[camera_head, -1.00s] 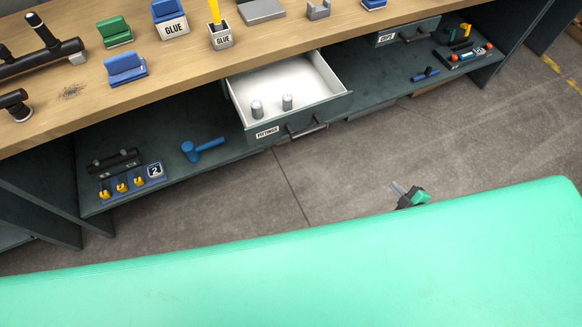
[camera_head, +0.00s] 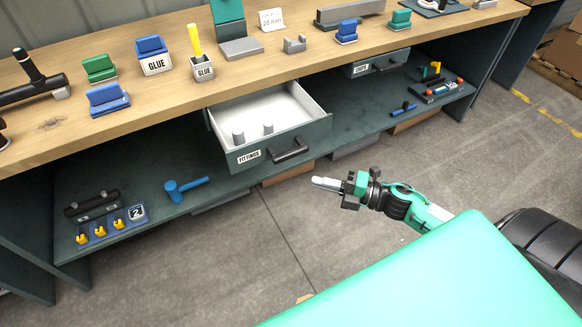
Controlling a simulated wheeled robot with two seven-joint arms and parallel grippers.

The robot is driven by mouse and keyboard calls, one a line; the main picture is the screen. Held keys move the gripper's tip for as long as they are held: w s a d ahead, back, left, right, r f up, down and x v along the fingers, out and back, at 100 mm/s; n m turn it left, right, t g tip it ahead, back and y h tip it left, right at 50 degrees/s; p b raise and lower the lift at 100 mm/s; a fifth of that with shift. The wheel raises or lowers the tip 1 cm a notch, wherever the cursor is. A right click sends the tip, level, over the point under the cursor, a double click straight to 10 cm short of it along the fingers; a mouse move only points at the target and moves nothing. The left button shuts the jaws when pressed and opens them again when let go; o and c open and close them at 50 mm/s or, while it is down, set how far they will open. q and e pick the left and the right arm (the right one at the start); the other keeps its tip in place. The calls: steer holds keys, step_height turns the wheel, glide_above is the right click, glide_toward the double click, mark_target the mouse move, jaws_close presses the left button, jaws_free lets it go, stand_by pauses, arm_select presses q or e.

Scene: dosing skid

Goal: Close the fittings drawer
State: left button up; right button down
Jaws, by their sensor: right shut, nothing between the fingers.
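The fittings drawer (camera_head: 318,134) stands pulled out under the workbench, its label reading FITTINGS. Its white inside holds two grey cylindrical fittings (camera_head: 238,137). A dark bar handle (camera_head: 289,150) is on its front. My right gripper (camera_head: 317,182) is shut and empty, in front of the drawer, below and to the right of the handle, and apart from it. It points left in the picture. My left gripper is not in view.
The wooden bench top (camera_head: 270,75) carries glue boxes and several blue and green blocks. A second drawer (camera_head: 378,64) is at the right.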

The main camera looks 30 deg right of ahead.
mark_target(275, 146)
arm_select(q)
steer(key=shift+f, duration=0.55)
arm_select(e)
steer(key=shift+w+a, duration=0.75)
steer(key=shift+w, duration=0.6)
steer(key=shift+w+a, duration=0.75)
steer(key=shift+w, duration=0.65)
steer(key=shift+w+a, duration=0.75)
steer(key=shift+w, duration=0.6)
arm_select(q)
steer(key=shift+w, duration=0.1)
arm_select(e)
steer(key=shift+w, duration=0.55)
steer(key=w, duration=0.6)
steer(key=shift+w, duration=0.35)
steer(key=w+b, duration=0.1)
steer(key=w, duration=0.2)
steer(key=w+b, duration=0.1)
steer(key=w, duration=0.3)
steer(key=w+b, duration=0.1)
steer(key=w, duration=0.3)
steer(key=shift+w+a, duration=0.25)
steer(key=shift+a, duration=0.05)
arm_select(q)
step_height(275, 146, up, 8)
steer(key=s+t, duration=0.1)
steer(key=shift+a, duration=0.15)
arm_select(e)
steer(key=shift+s, duration=0.1)
